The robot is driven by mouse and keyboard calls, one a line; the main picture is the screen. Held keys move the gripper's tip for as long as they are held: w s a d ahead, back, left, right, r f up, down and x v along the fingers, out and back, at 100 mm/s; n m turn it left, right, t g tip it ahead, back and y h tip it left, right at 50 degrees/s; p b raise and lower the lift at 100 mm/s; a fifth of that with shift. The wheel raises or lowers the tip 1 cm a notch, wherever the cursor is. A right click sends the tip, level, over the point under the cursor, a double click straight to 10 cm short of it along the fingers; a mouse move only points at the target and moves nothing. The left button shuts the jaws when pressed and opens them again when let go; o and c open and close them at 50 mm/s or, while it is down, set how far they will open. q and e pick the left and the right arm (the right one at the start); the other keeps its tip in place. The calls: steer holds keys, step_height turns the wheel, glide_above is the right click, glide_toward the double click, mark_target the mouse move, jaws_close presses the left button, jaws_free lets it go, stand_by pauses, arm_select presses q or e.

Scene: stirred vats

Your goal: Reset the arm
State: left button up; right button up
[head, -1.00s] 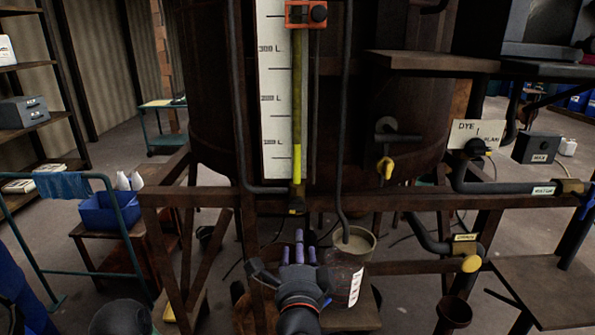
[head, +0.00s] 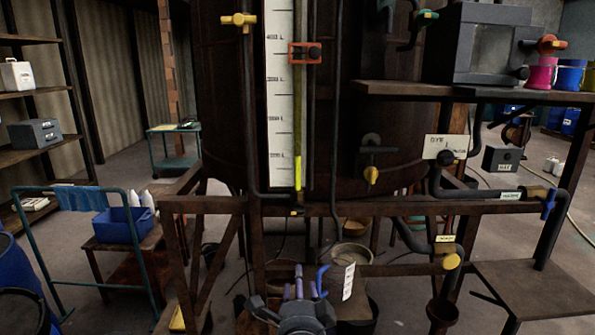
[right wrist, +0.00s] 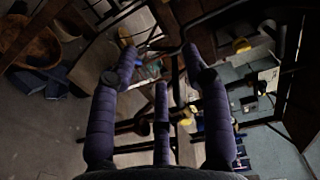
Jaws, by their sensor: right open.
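My right gripper (head: 306,284) is at the bottom middle of the head view, in front of the vat's lower frame. Its purple-grey fingers point up and away, beside a bucket (head: 352,254) with a white label. In the right wrist view the fingers of the right gripper (right wrist: 162,75) are spread apart with nothing between them. I see no object in its grasp. My left gripper is not in view.
The large brown vat (head: 225,130) has a level scale (head: 280,110) with a red-orange slider (head: 304,53). A rusty frame rail (head: 380,207) crosses before it. Pipes with a yellow valve (head: 452,262) are at right. A blue bin (head: 122,228) stands left.

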steer(key=w+d+f+n+g+y+p, duration=0.1)
steer(key=d+f+n+g, duration=0.3)
steer(key=f, duration=1)
steer(key=d+f+n+g+p, duration=0.1)
steer(key=f+n+g+p, duration=0.3)
steer(key=f, duration=1.1)
steer(key=s+d+f+n+g+y, duration=0.1)
steer(key=s+d+f+n+g, duration=0.1)
steer(key=s+f, duration=0.4)
steer(key=s+d+f+n+g, duration=0.25)
steer(key=s+f, duration=0.25)
steer(key=f, duration=0.3)
steer(key=s+f+n+g+y, duration=0.1)
steer(key=s+f+g, duration=0.3)
steer(key=s, duration=0.9)
step_height(320, 180, down, 3)
steer(key=shift+s+r+n+g+y, duration=0.15)
steer(key=shift+n+g+y, duration=0.2)
steer(key=shift+n, duration=0.3)
steer(key=shift+a, duration=0.1)
